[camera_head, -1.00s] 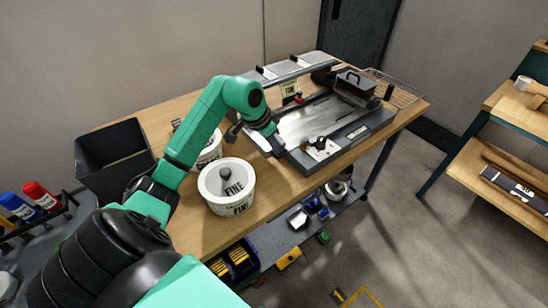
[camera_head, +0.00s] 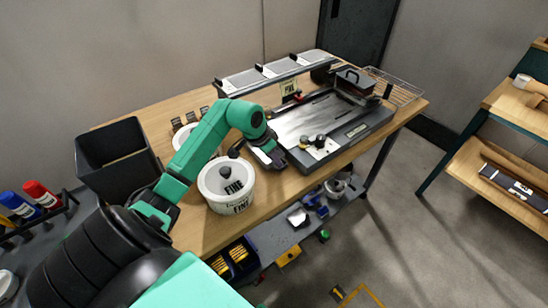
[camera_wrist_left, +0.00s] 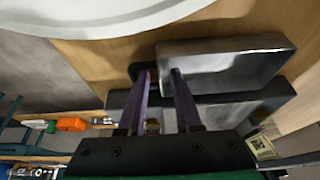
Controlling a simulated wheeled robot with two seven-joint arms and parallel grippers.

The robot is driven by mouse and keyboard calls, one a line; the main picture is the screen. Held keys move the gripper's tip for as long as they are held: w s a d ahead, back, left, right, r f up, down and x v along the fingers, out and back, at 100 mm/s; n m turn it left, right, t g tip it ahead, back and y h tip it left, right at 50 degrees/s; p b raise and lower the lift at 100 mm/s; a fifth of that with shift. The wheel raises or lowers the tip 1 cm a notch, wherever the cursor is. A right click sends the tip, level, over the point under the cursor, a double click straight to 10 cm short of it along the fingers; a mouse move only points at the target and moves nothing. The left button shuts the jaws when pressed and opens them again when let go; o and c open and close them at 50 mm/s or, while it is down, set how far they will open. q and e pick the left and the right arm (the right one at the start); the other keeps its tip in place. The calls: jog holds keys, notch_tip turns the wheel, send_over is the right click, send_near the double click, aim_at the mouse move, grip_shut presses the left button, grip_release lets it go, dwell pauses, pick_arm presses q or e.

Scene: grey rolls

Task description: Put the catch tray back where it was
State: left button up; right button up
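The catch tray (camera_wrist_left: 225,58) looks like a shallow grey metal box with a dark lug at its left end in the left wrist view. My left gripper (camera_wrist_left: 161,71) has its two purple fingers at that end, with a narrow gap between the tips. One fingertip overlaps the dark lug and the other overlaps the tray's end. I cannot tell whether they clamp it. In the head view my left gripper (camera_head: 273,158) is low at the front left corner of the dark flat machine (camera_head: 338,128), and the tray is mostly hidden there. My right gripper is not in view.
A white lidded tub (camera_head: 226,188) stands close to my left arm, with a second tub (camera_head: 190,137) behind it. A black bin (camera_head: 115,158) is at the left. A wire rack (camera_head: 395,88) lies at the far right. Bare wood shows along the front edge.

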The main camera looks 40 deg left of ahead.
pick_arm(q)
jog(key=shift+r, duration=0.25)
jog(key=v, duration=1.2)
jog(key=shift+b, duration=0.35)
jog(key=shift+f, duration=0.15)
